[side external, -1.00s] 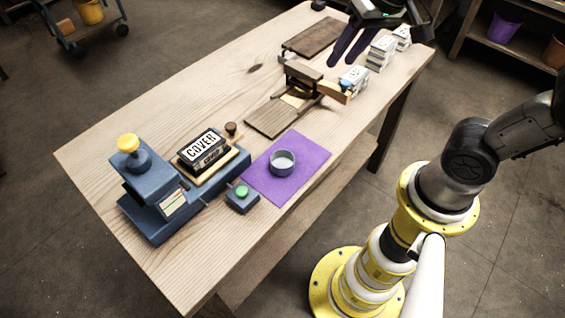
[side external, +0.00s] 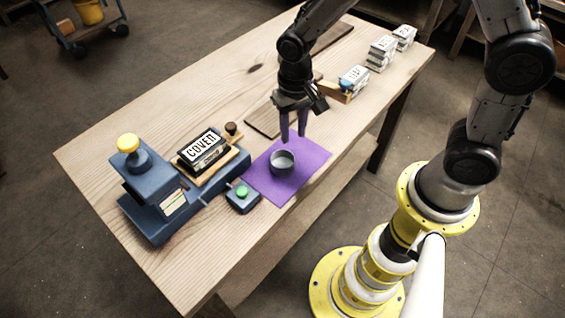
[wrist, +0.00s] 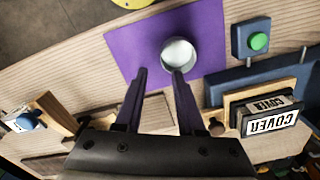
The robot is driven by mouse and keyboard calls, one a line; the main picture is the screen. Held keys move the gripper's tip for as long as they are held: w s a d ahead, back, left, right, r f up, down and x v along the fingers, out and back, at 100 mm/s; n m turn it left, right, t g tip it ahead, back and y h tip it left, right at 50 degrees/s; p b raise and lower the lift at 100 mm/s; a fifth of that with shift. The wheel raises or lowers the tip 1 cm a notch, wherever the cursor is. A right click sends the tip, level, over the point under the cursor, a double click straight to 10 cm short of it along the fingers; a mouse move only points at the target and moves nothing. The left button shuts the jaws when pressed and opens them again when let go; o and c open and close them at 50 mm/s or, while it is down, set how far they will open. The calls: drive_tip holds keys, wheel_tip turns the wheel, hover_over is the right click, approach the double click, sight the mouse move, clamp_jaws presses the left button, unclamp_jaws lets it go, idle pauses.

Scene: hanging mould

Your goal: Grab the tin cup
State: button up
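The tin cup (side external: 282,162) is a small grey round cup standing upright on the purple mat (side external: 312,155). In the wrist view the cup (wrist: 179,54) lies just beyond the fingertips, nearer the right finger. My gripper (side external: 293,139) points down just behind the cup, above the mat's far edge. Its two purple fingers are apart with nothing between them, as the wrist view also shows (wrist: 160,72). Whether a finger touches the cup cannot be told.
A blue press (side external: 150,190) with a yellow knob, a block marked COVER (side external: 203,150) and a green-button box (side external: 242,197) stand left of the mat. White stacked boxes (side external: 381,52) sit at the far right. The table's near edge in front of the mat is clear.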

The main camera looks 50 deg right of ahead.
sight(283, 163)
drive_tip(key=shift+s+a+f, duration=0.1)
drive_tip(key=shift+a+f, duration=0.05)
drive_tip(key=shift+f, duration=1.55)
drive_tip(key=shift+s+a+f, duration=0.1)
drive_tip(key=shift+a+f, duration=0.05)
drive_tip(key=shift+f, duration=1.5)
drive_tip(key=shift+c, duration=0.3)
clamp_jaws()
